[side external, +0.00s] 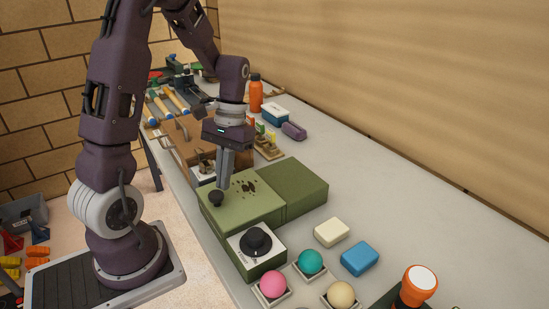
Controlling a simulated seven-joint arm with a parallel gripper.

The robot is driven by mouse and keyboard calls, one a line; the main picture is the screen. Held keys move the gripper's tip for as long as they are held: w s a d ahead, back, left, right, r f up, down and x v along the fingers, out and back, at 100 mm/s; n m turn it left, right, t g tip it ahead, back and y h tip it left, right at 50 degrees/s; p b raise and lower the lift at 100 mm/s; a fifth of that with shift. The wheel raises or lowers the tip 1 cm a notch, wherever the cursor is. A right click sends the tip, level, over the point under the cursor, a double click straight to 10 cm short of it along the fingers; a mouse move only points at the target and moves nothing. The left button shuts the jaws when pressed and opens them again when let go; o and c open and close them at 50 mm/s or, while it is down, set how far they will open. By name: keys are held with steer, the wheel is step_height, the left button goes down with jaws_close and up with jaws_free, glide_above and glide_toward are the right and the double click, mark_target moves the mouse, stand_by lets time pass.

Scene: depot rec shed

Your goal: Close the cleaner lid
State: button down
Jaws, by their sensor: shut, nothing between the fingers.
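The cleaner appears to be the green box on the bench. Its light green lid (245,207) has a black knob (216,198) near its left corner and a cluster of dark spots or holes on top. The lid looks flat or nearly flat over the box; I cannot tell whether a small gap is left. A darker green section (303,185) adjoins it on the right. A black dial (256,241) sits on a white panel in front. My gripper (223,186) points down over the lid, just behind the knob, shut and empty. I cannot tell whether its fingertips touch the lid.
In front are a pink ball (273,284), a teal ball (310,261) and a cream ball (341,295) on holders. A cream block (332,232) and a blue block (360,258) lie nearby. An orange bottle (255,94) stands farther back.

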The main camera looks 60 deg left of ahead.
mark_target(233, 187)
steer(key=shift+s+d, duration=0.1)
steer(key=shift+s, duration=0.3)
steer(key=w, duration=0.1)
steer(key=w+a, duration=0.1)
steer(key=w, duration=0.1)
steer(key=shift+w+a+r, duration=0.2)
steer(key=shift+a, duration=0.15)
steer(key=shift+w+a+r, duration=0.2)
steer(key=shift+w+r, duration=0.15)
steer(key=shift+r, duration=0.1)
steer(key=shift+w+a+r, duration=0.15)
steer(key=shift+w+r, duration=0.2)
steer(key=shift+r, duration=0.1)
steer(key=d+v, duration=0.1)
steer(key=v, duration=0.7)
steer(key=s+d+r+m+t+y, duration=0.1)
steer(key=s+d+r+m+t, duration=0.2)
steer(key=d+r, duration=0.4)
steer(key=s+d+f+m+t, duration=0.2)
steer(key=s+d+t, duration=0.3)
steer(key=s+d, duration=0.4)
steer(key=shift+s+d+t+y, duration=0.25)
steer(key=shift+s+t+y, duration=0.05)
steer(key=shift+s, duration=0.95)
